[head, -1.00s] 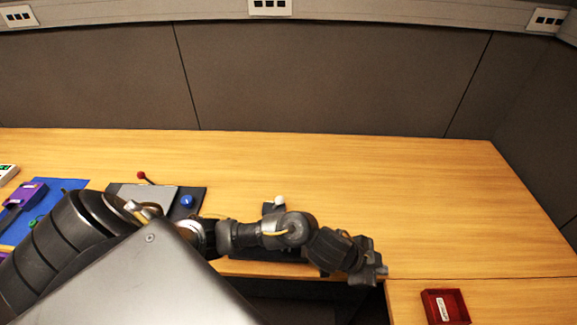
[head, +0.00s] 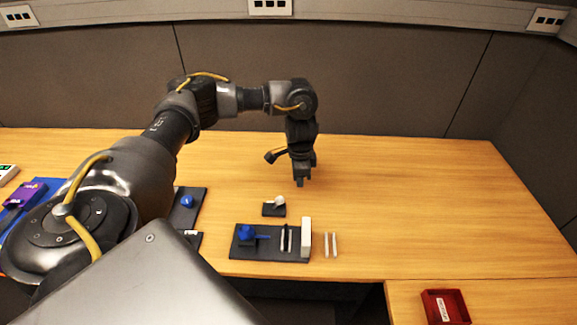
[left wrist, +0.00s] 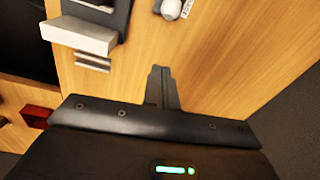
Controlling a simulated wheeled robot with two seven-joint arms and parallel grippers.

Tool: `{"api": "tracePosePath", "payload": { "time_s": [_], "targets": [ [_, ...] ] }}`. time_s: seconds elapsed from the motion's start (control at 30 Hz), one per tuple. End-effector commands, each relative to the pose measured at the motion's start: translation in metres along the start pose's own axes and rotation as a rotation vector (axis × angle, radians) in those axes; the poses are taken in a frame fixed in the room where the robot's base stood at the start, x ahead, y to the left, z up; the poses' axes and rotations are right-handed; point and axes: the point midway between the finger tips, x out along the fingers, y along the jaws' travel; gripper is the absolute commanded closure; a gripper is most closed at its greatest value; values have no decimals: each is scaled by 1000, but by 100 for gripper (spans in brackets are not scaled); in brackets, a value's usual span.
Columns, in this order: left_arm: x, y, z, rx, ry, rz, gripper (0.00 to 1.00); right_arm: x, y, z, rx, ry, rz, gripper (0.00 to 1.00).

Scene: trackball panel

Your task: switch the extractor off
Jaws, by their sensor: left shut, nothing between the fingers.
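No visible label tells me which control is the extractor's. A small black base (head: 268,211) with a white knob (head: 279,201) stands on the table; the knob also shows at the top of the left wrist view (left wrist: 171,9). In front of it, a dark panel (head: 273,255) carries a blue handle (head: 247,232) and a white block (head: 306,238). My left gripper (head: 303,182) points down above the table, behind and right of the white knob, apart from it. Its fingers (left wrist: 161,72) are shut and empty. My right gripper is not in view.
Two white strips (head: 331,244) lie right of the panel. A blue knob (head: 187,201) sits on another dark panel, partly hidden by my arm. A purple box (head: 25,195) is at far left. A red tray (head: 445,307) is front right. The table's right side is clear.

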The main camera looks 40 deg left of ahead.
Motion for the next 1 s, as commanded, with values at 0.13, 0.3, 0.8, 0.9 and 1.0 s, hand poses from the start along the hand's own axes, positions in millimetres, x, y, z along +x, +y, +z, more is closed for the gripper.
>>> {"api": "tracePosePath", "payload": {
  "time_s": [0.13,0.3,0.8,0.9,1.0],
  "targets": [
    [1,0,-1,2,1,0,100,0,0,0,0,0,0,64],
    [15,1,-1,2,1,2,100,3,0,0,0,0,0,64],
    [94,-1,7,1,0,-2,100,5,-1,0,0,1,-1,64],
    [89,0,21,2,1,-2,100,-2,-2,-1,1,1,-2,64],
    [87,0,29,3,2,-2,100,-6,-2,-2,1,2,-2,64]
  ]
}}
